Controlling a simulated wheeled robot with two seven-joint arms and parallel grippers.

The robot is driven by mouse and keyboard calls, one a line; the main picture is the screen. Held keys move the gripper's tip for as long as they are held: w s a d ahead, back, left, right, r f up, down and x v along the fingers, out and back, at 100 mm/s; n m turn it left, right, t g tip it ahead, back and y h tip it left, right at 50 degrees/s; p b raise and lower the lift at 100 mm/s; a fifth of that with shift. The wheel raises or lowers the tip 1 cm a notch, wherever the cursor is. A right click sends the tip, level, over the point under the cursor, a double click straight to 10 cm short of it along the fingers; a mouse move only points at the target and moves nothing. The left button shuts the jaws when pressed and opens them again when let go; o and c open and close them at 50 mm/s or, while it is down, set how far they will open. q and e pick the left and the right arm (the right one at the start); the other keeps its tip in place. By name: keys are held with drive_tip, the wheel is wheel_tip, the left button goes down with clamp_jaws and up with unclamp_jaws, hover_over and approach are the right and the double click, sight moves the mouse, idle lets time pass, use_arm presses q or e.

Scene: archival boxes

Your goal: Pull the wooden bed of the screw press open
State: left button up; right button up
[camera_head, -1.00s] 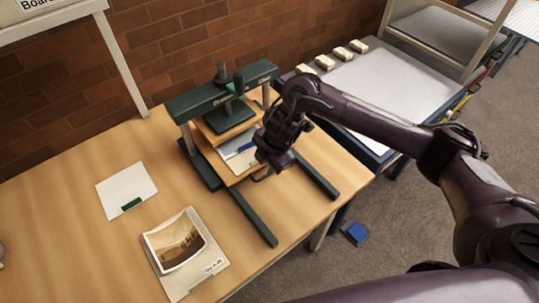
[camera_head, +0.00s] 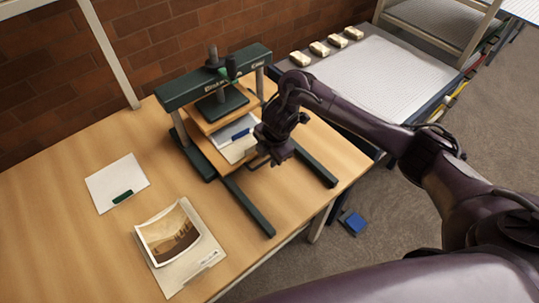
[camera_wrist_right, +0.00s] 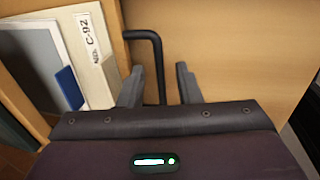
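The screw press (camera_head: 215,75) has a dark green frame and stands on the wooden table. Its wooden bed (camera_head: 203,150) sits low between the base rails and carries papers with a blue item (camera_head: 240,134). A black bent handle (camera_wrist_right: 156,65) sticks out from the bed's edge. My right gripper (camera_head: 270,158) is at the front of the bed. In the right wrist view, its two fingers (camera_wrist_right: 159,86) stand apart, with the handle between them and gaps visible on both sides. My left gripper is not in view.
A photograph (camera_head: 170,238) on a folder and a white sheet (camera_head: 117,183) with a green item lie on the table, left of the press. The table between the rails is clear. A grey-topped table (camera_head: 385,80) stands right; a blue object (camera_head: 353,222) lies on the floor.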

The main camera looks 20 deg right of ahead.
clamp_jaws()
